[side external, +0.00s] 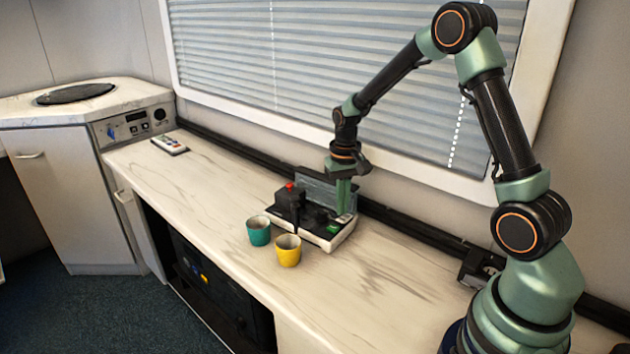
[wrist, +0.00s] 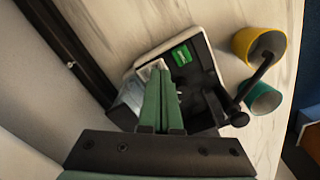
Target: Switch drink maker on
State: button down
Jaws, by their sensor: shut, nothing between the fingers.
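The drink maker (side external: 318,236) stands on the counter, a black machine on a white base with a red knob on top and a clear panel at its back.
A teal cup (side external: 258,232) and a yellow cup (side external: 288,251) stand in front of the machine. A remote (side external: 169,145) lies at the counter's far left. A dark rail (side external: 400,226) runs along the back below the window blinds. The counter right of the machine is clear.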

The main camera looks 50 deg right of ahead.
aim_at(341, 220)
jog(key=shift+f, duration=1)
dwell(0.8)
jog(key=shift+r, duration=3.55)
jog(key=s+a+r+n+t, duration=0.5)
jog(key=s+a+r+n, duration=0.1)
jog(key=s+a+r, duration=0.6)
jog(key=shift+s+a+r+t, duration=0.2)
jog(key=shift+s+r+t, duration=0.1)
jog(key=shift+r, duration=0.05)
